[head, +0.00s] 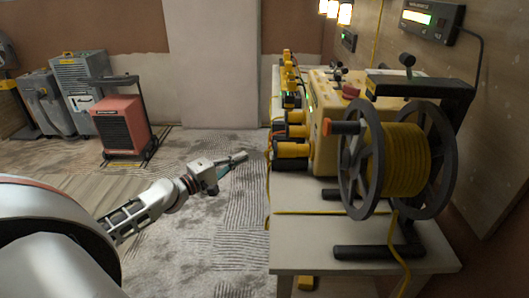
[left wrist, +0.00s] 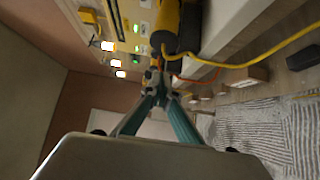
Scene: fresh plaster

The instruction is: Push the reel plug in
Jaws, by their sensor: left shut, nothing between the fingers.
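A cable reel (head: 405,160) with yellow cable wound between dark discs stands at the front right of the bench. Behind it is a yellow power box (head: 325,120); several yellow plugs (head: 292,150) with dark parts stick out from its left side. I cannot tell for sure which one is the reel plug. In the left wrist view a yellow and dark plug (left wrist: 165,32) with a yellow cable shows just beyond the fingers. My left gripper (head: 240,157) is shut and empty, left of the bench and apart from the plugs; its fingertips meet in the left wrist view (left wrist: 160,78). My right gripper is out of view.
The pale bench (head: 340,262) has its left edge close to my left gripper. A red heater (head: 122,130) and grey machines (head: 82,75) stand at the back left. The carpeted floor between them and the bench is clear. A loose yellow cable (head: 403,262) hangs over the bench front.

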